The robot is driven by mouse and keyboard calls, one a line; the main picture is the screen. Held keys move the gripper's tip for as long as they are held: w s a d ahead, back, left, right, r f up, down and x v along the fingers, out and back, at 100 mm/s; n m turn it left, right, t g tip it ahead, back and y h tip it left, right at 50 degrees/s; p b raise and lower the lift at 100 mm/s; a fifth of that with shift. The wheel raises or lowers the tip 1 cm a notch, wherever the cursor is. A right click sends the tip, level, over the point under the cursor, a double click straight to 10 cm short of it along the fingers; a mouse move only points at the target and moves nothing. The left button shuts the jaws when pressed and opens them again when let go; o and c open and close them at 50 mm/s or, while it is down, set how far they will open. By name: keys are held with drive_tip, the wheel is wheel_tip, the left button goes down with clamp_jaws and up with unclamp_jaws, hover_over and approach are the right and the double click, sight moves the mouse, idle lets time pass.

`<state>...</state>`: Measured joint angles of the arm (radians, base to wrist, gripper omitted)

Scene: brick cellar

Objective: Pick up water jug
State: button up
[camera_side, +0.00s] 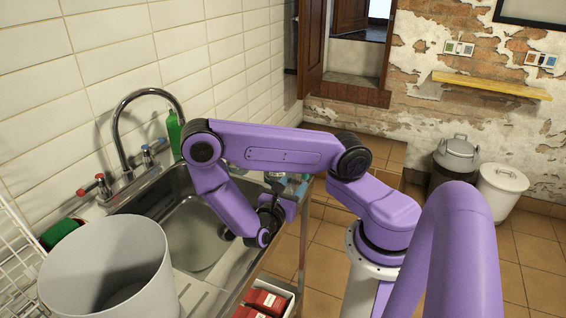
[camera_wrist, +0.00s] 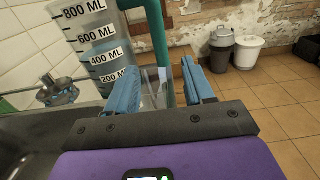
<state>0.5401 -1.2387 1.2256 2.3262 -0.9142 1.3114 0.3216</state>
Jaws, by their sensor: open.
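The water jug (camera_wrist: 98,38) is a clear measuring jug with dark ML marks and a teal handle (camera_wrist: 158,35). It stands upright at the upper left of the wrist view, just beyond my gripper (camera_wrist: 160,72). My gripper is open, with blue fingers. The left finger overlaps the jug's lower part in the picture. The handle shows between the fingers, but I cannot tell whether anything touches. In the side view my arm reaches over the sink's right edge, and the jug is mostly hidden behind it.
The steel sink (camera_side: 190,225) with a curved tap lies left of my arm. A green bottle (camera_side: 174,135) stands behind it. A large white bucket (camera_side: 75,270) is at the front left. Red boxes (camera_side: 265,300) lie below the counter. Two bins (camera_side: 455,160) stand far right.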

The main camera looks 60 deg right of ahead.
drive_tip(key=shift+d, duration=5.35)
clamp_jaws()
